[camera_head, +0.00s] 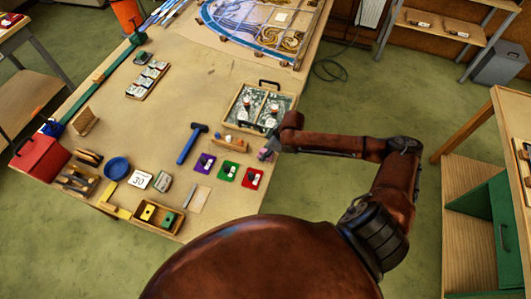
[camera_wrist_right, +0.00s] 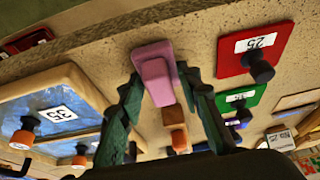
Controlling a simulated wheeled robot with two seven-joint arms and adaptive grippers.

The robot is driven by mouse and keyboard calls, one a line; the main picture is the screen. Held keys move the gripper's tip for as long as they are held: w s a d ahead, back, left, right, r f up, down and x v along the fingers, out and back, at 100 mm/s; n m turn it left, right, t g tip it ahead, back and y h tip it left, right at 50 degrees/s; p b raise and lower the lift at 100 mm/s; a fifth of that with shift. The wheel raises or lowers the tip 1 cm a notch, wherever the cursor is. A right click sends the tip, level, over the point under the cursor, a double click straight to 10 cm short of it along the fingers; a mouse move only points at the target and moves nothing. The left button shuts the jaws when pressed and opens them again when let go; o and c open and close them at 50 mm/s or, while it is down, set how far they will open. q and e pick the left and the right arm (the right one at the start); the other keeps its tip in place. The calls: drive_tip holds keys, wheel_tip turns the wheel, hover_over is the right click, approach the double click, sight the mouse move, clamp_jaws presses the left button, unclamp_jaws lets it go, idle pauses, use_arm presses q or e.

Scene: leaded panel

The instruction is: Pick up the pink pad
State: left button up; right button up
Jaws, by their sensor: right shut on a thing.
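The pink pad (camera_wrist_right: 156,72) sits between the two green fingers of my right gripper (camera_wrist_right: 160,84) in the right wrist view. The fingers are shut on its sides. In the head view the pad (camera_head: 265,155) is a small pink patch at my right gripper (camera_head: 269,152), near the table's right edge. I cannot tell whether the pad is clear of the table top. My left gripper is not in view.
A red plate (camera_head: 252,178), a green plate (camera_head: 228,171) and a purple plate (camera_head: 205,163) with dark knobs lie close by. A wooden tray (camera_head: 232,104) with glass stands behind the gripper. A blue hammer (camera_head: 191,144) lies to the left. The table's middle (camera_head: 190,95) is clear.

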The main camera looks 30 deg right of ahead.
drive_tip(key=shift+r, duration=0.65)
drive_tip(key=s+a+r+p, duration=0.3)
drive_tip(key=s+r+p, duration=0.1)
drive_tip(key=s+r, duration=0.7)
drive_tip(key=shift+s+a+r, duration=0.15)
drive_tip(key=shift+s+r, duration=0.25)
drive_tip(key=shift+s, duration=0.85)
drive_tip(key=shift+f, duration=0.1)
